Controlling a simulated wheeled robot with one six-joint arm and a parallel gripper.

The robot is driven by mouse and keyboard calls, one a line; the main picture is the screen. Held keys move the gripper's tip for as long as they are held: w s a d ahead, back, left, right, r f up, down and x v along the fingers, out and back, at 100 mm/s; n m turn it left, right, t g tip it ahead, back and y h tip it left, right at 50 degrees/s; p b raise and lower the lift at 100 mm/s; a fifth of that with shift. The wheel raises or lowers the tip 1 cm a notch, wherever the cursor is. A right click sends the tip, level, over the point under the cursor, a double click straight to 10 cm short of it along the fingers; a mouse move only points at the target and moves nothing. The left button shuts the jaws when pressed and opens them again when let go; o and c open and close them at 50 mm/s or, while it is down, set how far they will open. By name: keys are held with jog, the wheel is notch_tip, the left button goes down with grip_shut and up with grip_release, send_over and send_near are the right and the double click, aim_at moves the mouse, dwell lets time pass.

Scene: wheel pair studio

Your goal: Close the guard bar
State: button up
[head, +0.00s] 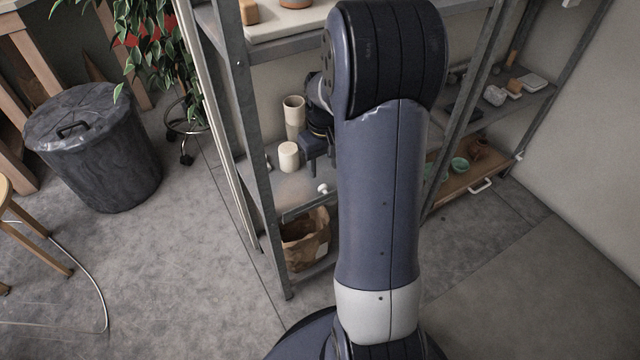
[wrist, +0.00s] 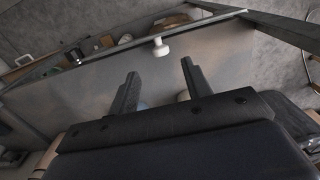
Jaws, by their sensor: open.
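The guard bar (wrist: 205,26) appears as a thin rail along the edge of a grey shelf board in the wrist view. A white knob (wrist: 160,46) stands at it, and this knob also shows in the head view (head: 322,189) near the shelf's front edge. My gripper (wrist: 158,76) is open and empty, with its two dark fingers spread over the board and the knob ahead, apart from them. In the head view my gripper (head: 318,160) is above the middle shelf, beside a cream cup (head: 289,156). My arm hides part of the shelf and bar.
A taller cream cylinder (head: 294,112) stands behind the cup. Metal uprights (head: 250,140) frame the shelf. A paper bag (head: 306,240) sits on the lower level. A dark bin (head: 92,150) and a plant (head: 165,50) stand left. The floor (head: 190,270) in front is clear.

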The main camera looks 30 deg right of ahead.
aim_at(323, 185)
notch_tip(323, 185, down, 8)
jog(key=shift+r+b, duration=0.1)
jog(key=shift+b, duration=0.8)
jog(key=c, duration=0.9)
jog(key=shift+w+p, duration=0.1)
jog(key=shift+p, duration=0.2)
jog(key=shift+c, duration=0.4)
